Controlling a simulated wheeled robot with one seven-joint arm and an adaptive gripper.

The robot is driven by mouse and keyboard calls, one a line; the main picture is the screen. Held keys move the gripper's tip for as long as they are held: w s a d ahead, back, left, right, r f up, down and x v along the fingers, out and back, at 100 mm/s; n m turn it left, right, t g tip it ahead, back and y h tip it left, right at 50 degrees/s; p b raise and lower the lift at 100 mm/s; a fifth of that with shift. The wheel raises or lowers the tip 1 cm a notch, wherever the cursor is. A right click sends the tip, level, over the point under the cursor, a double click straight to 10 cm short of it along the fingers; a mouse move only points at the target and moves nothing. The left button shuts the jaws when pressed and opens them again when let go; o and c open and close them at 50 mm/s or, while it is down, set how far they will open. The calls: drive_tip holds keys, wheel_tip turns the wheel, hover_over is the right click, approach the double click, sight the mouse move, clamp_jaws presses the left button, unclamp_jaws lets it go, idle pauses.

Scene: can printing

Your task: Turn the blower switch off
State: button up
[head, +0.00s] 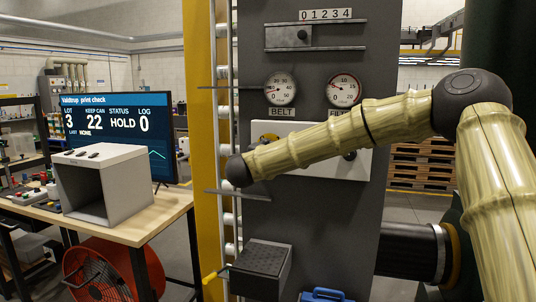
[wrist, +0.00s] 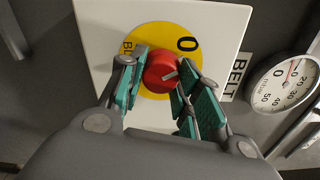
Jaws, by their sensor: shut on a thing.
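The blower switch is a red round knob (wrist: 158,73) on a yellow disc (wrist: 182,32) on a white plate. A "0" stands above and right of the knob, and a partly covered label beginning "BL" is at left. A short pale mark on the knob's face slants and does not line up squarely with the "0". My gripper (wrist: 163,76) has its teal-padded fingers on both sides of the knob and is shut on it. In the head view the white plate (head: 330,170) is partly behind my arm, which hides the knob and gripper.
Above the plate are the belt gauge (head: 281,89), a second gauge (head: 344,90) and a slide latch (head: 316,35). Thin rods jut out at the cabinet's left edge. A dark box (head: 262,268) protrudes below. A bench with a screen (head: 116,125) stands at left.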

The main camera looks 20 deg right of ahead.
drive_tip(key=shift+n, duration=1.3)
drive_tip(key=o, duration=1)
drive_tip(key=shift+o, duration=0.2)
drive_tip(key=v, duration=1.2)
